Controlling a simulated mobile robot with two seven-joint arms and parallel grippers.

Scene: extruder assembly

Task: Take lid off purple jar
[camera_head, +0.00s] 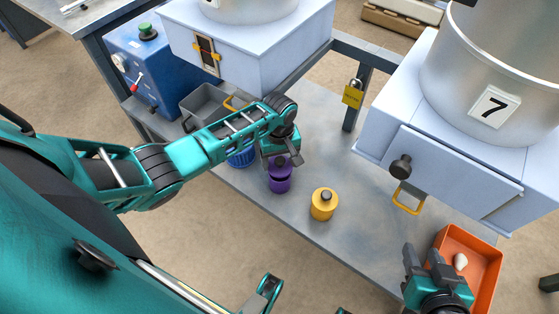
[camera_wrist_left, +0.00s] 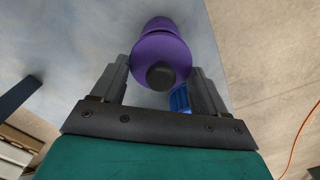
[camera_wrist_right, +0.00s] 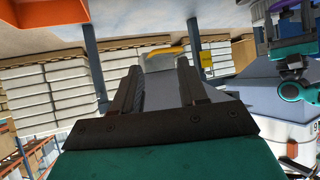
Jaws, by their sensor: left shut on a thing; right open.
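The purple jar (camera_head: 280,185) stands on the grey bench, left of a yellow jar. Its purple lid (camera_wrist_left: 162,48) has a dark round knob (camera_wrist_left: 160,76). My left gripper (camera_head: 281,161) is at the lid from above, and its fingers (camera_wrist_left: 158,80) are shut on the lid, one on each side. A dark band shows between lid and jar body in the head view; I cannot tell whether they are apart. The gripper partly hides the lid there. My right gripper (camera_head: 424,254) is open and empty beside the orange tray; its spread fingers show in the right wrist view (camera_wrist_right: 160,75).
The yellow jar (camera_head: 324,204) stands close to the right of the purple one. The orange tray (camera_head: 487,266) holds a small white piece. Grey machine housings (camera_head: 450,175) bound the bench.

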